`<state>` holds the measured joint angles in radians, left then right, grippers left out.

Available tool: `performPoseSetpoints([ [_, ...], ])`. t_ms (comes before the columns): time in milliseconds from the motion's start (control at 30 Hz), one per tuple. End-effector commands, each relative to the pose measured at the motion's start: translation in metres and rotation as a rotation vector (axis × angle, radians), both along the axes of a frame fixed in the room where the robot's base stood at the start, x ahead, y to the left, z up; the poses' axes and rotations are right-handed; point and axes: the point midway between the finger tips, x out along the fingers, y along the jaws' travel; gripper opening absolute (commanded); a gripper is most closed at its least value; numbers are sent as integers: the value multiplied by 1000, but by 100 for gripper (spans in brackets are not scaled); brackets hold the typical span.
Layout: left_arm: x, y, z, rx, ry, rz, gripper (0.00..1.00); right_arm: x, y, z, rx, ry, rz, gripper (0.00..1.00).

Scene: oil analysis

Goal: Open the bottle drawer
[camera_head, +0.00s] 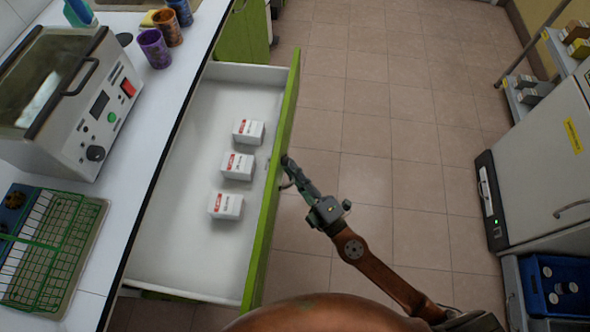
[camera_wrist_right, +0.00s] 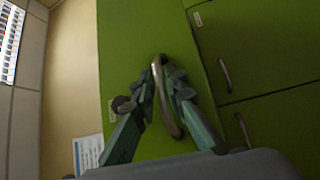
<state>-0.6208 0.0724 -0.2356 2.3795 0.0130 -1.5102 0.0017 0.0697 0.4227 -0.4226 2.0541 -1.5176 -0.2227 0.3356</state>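The drawer (camera_head: 180,250) is pulled well out from under the white counter, with its green front panel (camera_head: 262,235) towards the open floor. Three small white boxes with red marks, the top one (camera_head: 248,131), the middle one (camera_head: 238,165) and the lowest one (camera_head: 226,205), lie inside it. My right gripper (camera_head: 289,168) is at the outer side of the front panel. In the right wrist view its fingers (camera_wrist_right: 163,78) are closed in on both sides of the curved metal handle (camera_wrist_right: 166,108). My left gripper is not in view.
The counter (camera_head: 150,95) carries a lidded machine (camera_head: 70,95), a green wire rack (camera_head: 45,250) and several cups. A white cabinet (camera_head: 545,150) and a blue crate (camera_head: 555,285) stand at the right. The tiled floor (camera_head: 390,130) between is clear.

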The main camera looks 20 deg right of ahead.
Motion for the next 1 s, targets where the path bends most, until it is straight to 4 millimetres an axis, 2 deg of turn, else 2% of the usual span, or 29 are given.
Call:
performPoseSetpoints([
  [367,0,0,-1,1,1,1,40,-5,-4,-2,-2,2,-5,14],
  [467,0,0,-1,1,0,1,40,-16,-9,-5,-4,4,-5,14],
  [800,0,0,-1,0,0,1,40,-76,-28,-14,-7,4,0,14],
  [1000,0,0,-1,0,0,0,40,-102,-38,-17,-3,3,-2,14],
])
